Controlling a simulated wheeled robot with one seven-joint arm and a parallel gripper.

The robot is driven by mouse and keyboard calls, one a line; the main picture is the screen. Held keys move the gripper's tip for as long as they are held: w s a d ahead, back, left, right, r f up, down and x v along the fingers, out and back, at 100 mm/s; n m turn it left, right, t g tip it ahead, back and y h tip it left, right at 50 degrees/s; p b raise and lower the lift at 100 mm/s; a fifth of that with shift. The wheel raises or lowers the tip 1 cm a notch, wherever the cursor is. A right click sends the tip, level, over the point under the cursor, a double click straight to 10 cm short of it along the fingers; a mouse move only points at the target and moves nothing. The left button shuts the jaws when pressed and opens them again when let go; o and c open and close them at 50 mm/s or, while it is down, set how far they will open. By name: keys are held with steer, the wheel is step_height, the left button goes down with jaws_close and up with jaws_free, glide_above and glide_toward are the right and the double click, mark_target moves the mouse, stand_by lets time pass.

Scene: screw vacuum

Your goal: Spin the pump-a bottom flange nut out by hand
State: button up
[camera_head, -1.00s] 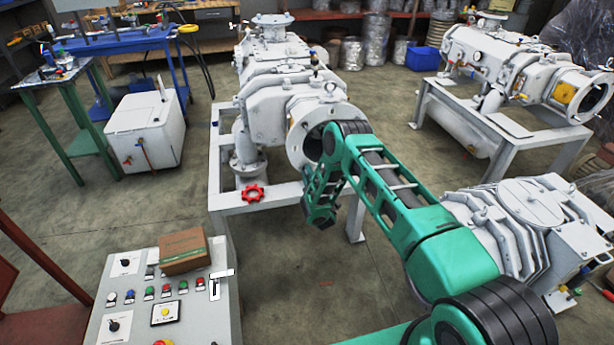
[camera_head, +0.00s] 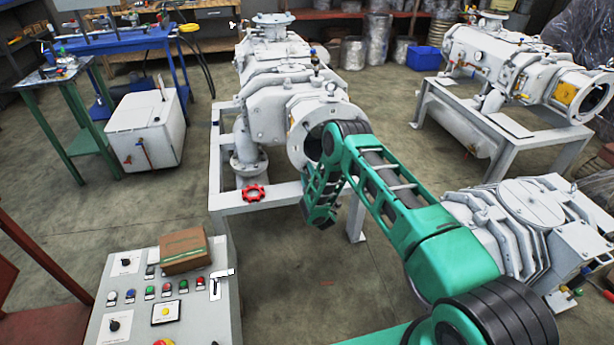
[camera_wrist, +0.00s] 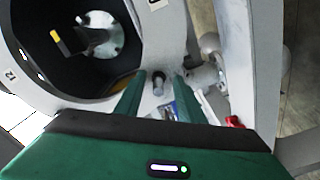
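The pump in the middle of the head view has a round open flange (camera_head: 298,143) facing me. In the wrist view the same flange (camera_wrist: 152,25) fills the upper left as a grey ring around a dark bore. A small grey nut or stud end (camera_wrist: 158,83) shows low on the flange; I cannot tell nut from stud. My gripper (camera_wrist: 159,78) points at it with two green fingers apart, one on each side. There is a visible gap on both sides, so it is not clamped. How deep the fingers reach is unclear.
A red handwheel (camera_head: 253,193) sits on the pump's grey frame (camera_head: 228,203). A control panel (camera_head: 205,315) with a cardboard box (camera_head: 184,250) stands at the front left. Another pump (camera_head: 520,215) is close on the right.

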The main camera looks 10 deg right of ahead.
steer(key=s, duration=1)
steer(key=shift+s, duration=0.35)
